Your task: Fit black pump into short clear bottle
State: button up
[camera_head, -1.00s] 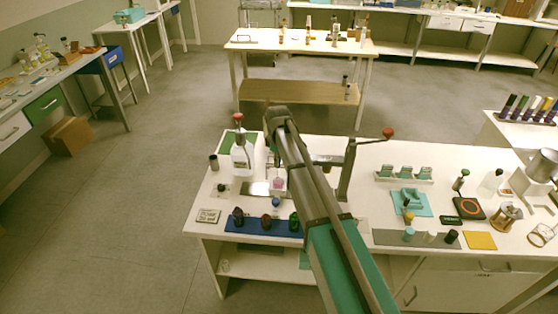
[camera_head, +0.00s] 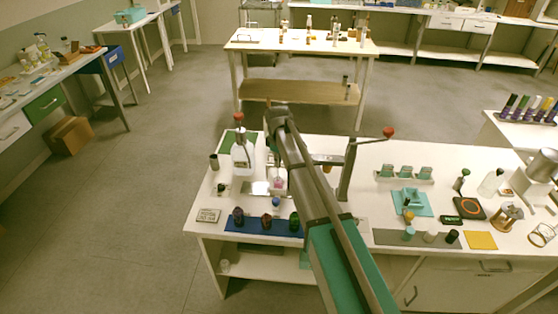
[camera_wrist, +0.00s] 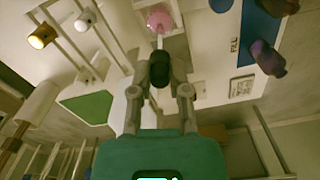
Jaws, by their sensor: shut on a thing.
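My gripper (camera_wrist: 160,82) is shut on a black pump (camera_wrist: 160,68) in the wrist view. A thin pale tube (camera_wrist: 159,42) runs from the pump toward a small clear bottle with pink contents (camera_wrist: 159,18). The tube's end is close to the bottle or at its mouth; I cannot tell whether it is inside. The pump's black body is apart from the bottle. In the head view the pink-filled bottle (camera_head: 279,184) stands on the white bench, just left of my arm. My arm hides most of the gripper and pump there.
A blue mat (camera_head: 262,226) with several dark bottles lies in front. A grey post with a red-knobbed lever (camera_head: 348,172) stands right of my arm. Bench space around the small bottle is tight.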

jog(key=shift+f+b, duration=3.1)
jog(key=shift+b, duration=0.05)
dwell(3.5)
jog(key=o, duration=1.3)
jog(key=shift+c, duration=0.2)
